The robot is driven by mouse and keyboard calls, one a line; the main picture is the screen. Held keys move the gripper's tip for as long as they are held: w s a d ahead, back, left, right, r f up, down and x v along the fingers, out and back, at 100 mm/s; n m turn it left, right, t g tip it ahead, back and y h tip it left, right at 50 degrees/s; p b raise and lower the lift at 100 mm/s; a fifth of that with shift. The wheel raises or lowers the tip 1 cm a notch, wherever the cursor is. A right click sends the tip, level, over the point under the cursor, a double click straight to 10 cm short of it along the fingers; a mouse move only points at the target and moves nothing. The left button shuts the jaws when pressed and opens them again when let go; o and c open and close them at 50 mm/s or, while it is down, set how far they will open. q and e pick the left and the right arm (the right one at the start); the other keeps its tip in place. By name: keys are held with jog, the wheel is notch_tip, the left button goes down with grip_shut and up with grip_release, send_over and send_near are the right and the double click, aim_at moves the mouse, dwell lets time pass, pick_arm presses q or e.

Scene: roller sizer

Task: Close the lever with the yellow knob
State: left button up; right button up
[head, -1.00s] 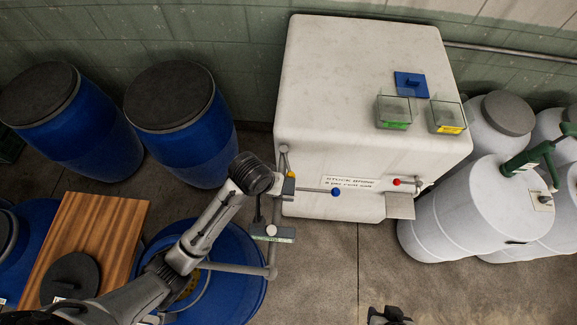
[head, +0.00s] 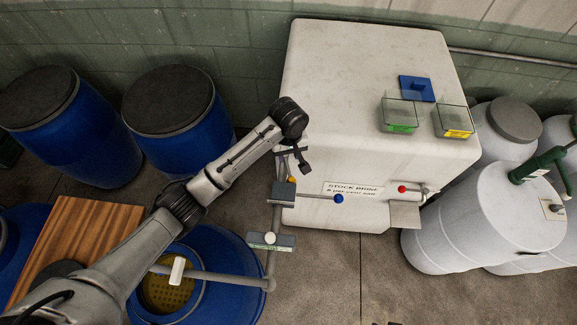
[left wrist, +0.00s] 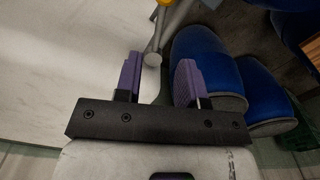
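The yellow knob (head: 291,180) is small and sits on the pipework at the front left corner of the white tank, just below my left gripper (head: 296,158). Most of its lever is hidden or too small to make out. In the left wrist view the yellow knob (left wrist: 165,3) is cut off by the top edge, beyond the fingertips. My left gripper (left wrist: 158,75) is open there, with two purple-padded fingers apart. A grey pipe with a round end (left wrist: 152,60) shows between them, and I see no contact. My right gripper is not clearly in view.
The white tank (head: 375,90) also has a blue knob (head: 338,198) and a red knob (head: 402,188) at its front. A white knob (head: 270,238) is on the lower pipe. A blue drum (head: 215,295) stands under the pipe. Glass boxes stand on the tank.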

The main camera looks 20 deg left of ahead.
aim_at(288, 169)
pick_arm(q)
notch_tip(288, 169, down, 9)
jog(key=shift+r, duration=0.1)
dwell(0.3)
grip_shut()
dwell(0.4)
